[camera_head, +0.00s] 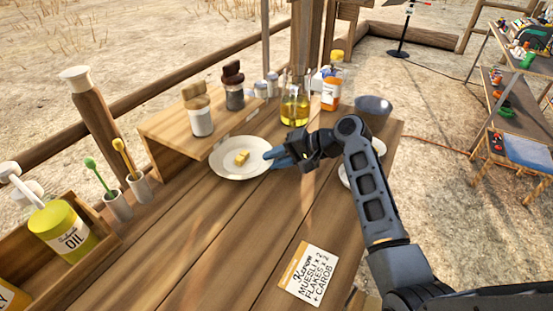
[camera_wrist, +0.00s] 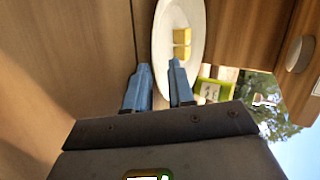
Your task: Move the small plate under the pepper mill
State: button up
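A small white plate (camera_head: 228,168) with yellow cubes (camera_head: 241,157) lies on the wooden table in front of a low shelf. In the wrist view the plate (camera_wrist: 163,45) shows with its cubes (camera_wrist: 182,42). My gripper (camera_head: 272,157) is at the plate's right edge. In the wrist view its fingers (camera_wrist: 160,72) are apart, one beside the rim and one overlapping the plate; firm contact cannot be told. A dark-topped grinder (camera_head: 233,84), apparently the pepper mill, stands upright on the shelf behind the plate.
The wooden shelf (camera_head: 165,130) holds a wood-topped jar (camera_head: 201,118) and small shakers. An oil bottle (camera_head: 294,112), an orange-labelled bottle (camera_head: 331,95) and a dark bowl (camera_head: 373,105) stand behind. Another plate (camera_head: 344,176) is partly hidden by my arm.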

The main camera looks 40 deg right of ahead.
jog(key=shift+s+d+f, duration=0.1)
jog(key=shift+s+f, duration=0.1)
jog(key=shift+f, duration=0.1)
jog(key=shift+s+d+r, duration=0.1)
jog(key=shift+s, duration=0.05)
jog(key=v, duration=0.7)
jog(key=shift+r, duration=0.4)
